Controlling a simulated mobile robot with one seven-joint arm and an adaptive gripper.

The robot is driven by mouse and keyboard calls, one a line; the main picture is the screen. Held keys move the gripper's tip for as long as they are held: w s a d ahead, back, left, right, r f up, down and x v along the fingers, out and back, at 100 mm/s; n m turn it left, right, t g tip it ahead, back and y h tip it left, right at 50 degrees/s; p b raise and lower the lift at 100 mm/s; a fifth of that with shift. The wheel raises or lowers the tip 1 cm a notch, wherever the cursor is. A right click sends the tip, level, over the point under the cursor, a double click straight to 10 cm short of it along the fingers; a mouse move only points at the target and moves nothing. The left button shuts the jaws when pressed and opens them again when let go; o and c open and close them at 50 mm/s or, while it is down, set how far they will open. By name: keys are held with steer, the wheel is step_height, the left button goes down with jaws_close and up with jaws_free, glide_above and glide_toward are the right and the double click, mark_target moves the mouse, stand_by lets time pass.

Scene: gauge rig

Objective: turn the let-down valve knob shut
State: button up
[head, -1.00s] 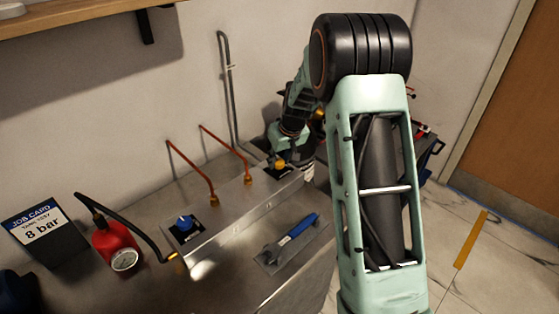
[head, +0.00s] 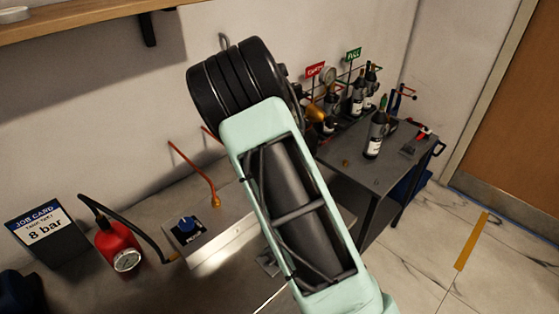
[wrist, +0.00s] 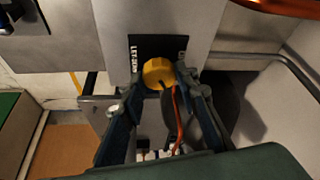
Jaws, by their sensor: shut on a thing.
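The let-down valve knob (wrist: 158,73) is a yellow round knob on a black plate lettered "LET-DOWN" (wrist: 146,48) in the wrist view. My gripper (wrist: 159,84) has its two dark fingers on either side of the knob and is shut on it. A dark pointer mark shows on the knob's lower right; I cannot tell how far it is turned. In the head view the knob and my gripper are hidden behind my arm.
A red cylinder (head: 116,240) with a dial gauge (head: 127,261) and a job card reading 8 bar (head: 41,226) stand left. A cart (head: 366,178) with bottles stands right.

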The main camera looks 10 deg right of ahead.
steer(key=m, duration=0.2)
steer(key=m+g+h, duration=0.1)
steer(key=m, duration=0.2)
steer(key=shift+w+a+g, duration=0.1)
steer(key=shift+g, duration=0.2)
steer(key=shift+m, duration=0.3)
steer(key=o, duration=1.1)
steer(key=shift+o, duration=0.2)
steer(key=v, duration=1.2)
steer(key=shift+a, duration=0.15)
